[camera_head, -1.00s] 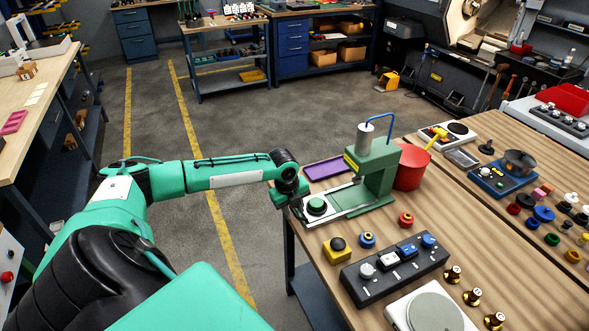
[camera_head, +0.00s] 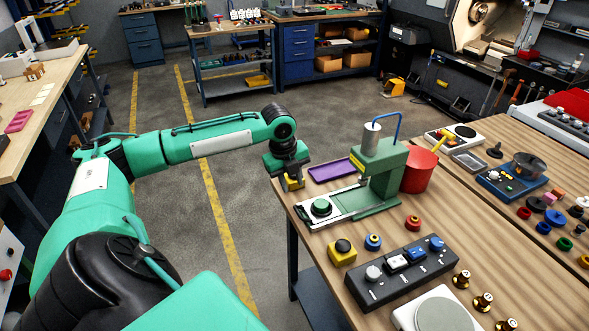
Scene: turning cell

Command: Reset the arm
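My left arm, green with black joints, reaches in from the left, and its wrist bends down at the far left corner of the wooden workbench (camera_head: 330,255). My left gripper (camera_head: 291,181) hangs there, just left of the green press (camera_head: 385,170) and its green round button (camera_head: 321,207). A small yellow part shows at the gripper's lower end. I cannot tell whether this belongs to the gripper or is held, and the fingers are too small to read. My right gripper is not in view.
Open floor (camera_head: 210,230) lies left of the bench.

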